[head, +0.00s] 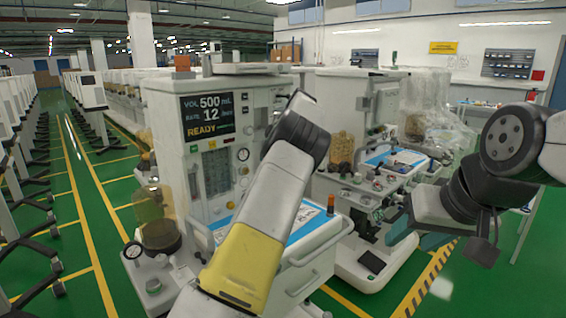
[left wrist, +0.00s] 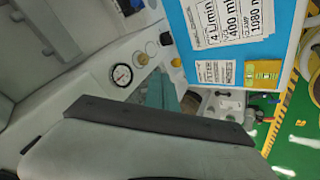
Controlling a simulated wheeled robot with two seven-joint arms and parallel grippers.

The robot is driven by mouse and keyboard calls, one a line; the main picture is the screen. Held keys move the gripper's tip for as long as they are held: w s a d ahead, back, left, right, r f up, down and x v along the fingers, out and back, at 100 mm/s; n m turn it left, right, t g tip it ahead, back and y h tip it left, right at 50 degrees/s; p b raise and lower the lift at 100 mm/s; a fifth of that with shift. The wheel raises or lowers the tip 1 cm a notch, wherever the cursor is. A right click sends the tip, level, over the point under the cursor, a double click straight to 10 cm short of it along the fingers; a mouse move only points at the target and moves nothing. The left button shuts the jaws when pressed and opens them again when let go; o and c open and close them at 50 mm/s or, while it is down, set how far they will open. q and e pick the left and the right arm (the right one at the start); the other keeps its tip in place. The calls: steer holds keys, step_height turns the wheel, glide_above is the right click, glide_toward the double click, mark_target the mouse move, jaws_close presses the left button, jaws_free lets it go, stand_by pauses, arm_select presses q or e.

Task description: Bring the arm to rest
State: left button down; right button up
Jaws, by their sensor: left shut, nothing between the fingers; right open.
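My left arm (head: 255,220), white with a yellow band and a dark joint, rises in front of the nearest cart in the head view. Its gripper is hidden there. In the left wrist view my left gripper (left wrist: 157,92) shows as teal fingers, shut and empty, partly covered by a large grey and black part of mine. My right arm (head: 515,135) comes in from the right, bent at a dark wrist. My right gripper (head: 415,233) has teal fingers apart, with nothing between them, in front of the second cart.
The nearest anaesthesia cart (head: 165,110) has a READY screen (head: 207,115) and a blue-topped work surface; a pressure gauge (left wrist: 122,74) shows in the left wrist view. A second cart (head: 345,95) stands beside it. Green aisle floor (head: 85,215) is open at left.

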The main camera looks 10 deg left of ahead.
arm_select(q)
steer(key=s+a+r+m+h, duration=0.2)
steer(key=s+r+m+h, duration=0.1)
steer(key=s, duration=0.6)
steer(key=s+a+r+m+h, duration=0.2)
steer(key=s+r+m+h, duration=0.15)
steer(key=s, duration=0.45)
steer(key=s+d+m+t, duration=0.1)
steer(key=s+d+m, duration=0.3)
steer(key=s, duration=0.6)
steer(key=s+d+f+m+t+h, duration=0.1)
steer(key=s+d+m, duration=0.3)
steer(key=s, duration=0.7)
steer(key=s+d+f+m+t+h, duration=0.1)
steer(key=s+d+m, duration=0.4)
steer(key=s+m, duration=0.3)
steer(key=shift+s+f, duration=0.2)
steer(key=shift+s, duration=1)
steer(key=shift+h, duration=0.25)
